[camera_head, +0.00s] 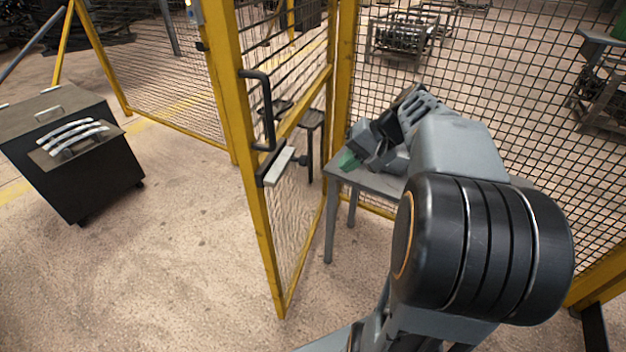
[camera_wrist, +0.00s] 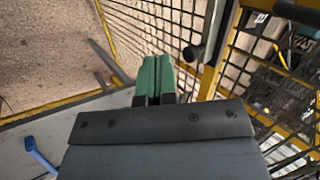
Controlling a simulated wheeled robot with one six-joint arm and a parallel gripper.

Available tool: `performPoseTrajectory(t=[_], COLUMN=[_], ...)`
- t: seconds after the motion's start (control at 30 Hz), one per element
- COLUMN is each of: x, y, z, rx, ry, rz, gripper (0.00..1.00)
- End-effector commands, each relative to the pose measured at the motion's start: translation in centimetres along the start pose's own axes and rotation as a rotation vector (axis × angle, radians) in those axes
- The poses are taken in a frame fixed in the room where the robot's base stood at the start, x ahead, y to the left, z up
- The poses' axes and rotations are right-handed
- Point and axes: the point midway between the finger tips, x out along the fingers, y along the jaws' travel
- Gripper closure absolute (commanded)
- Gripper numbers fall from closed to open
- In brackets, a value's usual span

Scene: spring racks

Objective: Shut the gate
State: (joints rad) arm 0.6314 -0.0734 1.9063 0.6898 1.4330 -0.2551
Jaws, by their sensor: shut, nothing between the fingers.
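The gate (camera_head: 253,187) is a yellow-framed wire-mesh panel standing open, its free edge swung out toward me and its far side by the fence post. A black bar handle (camera_head: 267,110) and a pale latch plate (camera_head: 279,166) sit on its free edge. My gripper (camera_head: 348,160) is right of the gate, apart from the handle and above a small grey table. Its green fingertips are shut with nothing between them, as the wrist view (camera_wrist: 154,82) also shows. A yellow frame and mesh with a black knob (camera_wrist: 193,53) lie just right of the fingers there.
The grey table (camera_head: 366,180) stands under my gripper, close to the gate. A blue-handled item (camera_wrist: 38,152) lies at lower left in the wrist view. Mesh fence (camera_head: 450,75) runs behind my arm. A black cart (camera_head: 85,175) stands left; the floor between it and the gate is clear.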

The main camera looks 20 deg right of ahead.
Motion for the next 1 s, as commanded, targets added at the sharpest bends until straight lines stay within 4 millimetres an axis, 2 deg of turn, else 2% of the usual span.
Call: performPoseTrajectory(t=[0.03, 0.1, 0.27, 0.37, 0.73, 1.0], x=[-0.4, -1.2, -1.3, 0.0, 6.9, 9.0], y=[1.2, 1.7, 2.1, 1.8, 0.7, -1.8], z=[-1.2, -2.2, -3.2, -3.3, -3.6, -3.8], rx=[0.024, 0.037, 0.046, 0.046, 0.046, 0.045], ry=[0.012, 0.022, 0.033, 0.033, 0.033, 0.036], rz=[-0.049, -0.105, -0.164, -0.168, -0.166, -0.164], gripper=[1.0, 1.0, 1.0, 1.0, 1.0, 1.0])
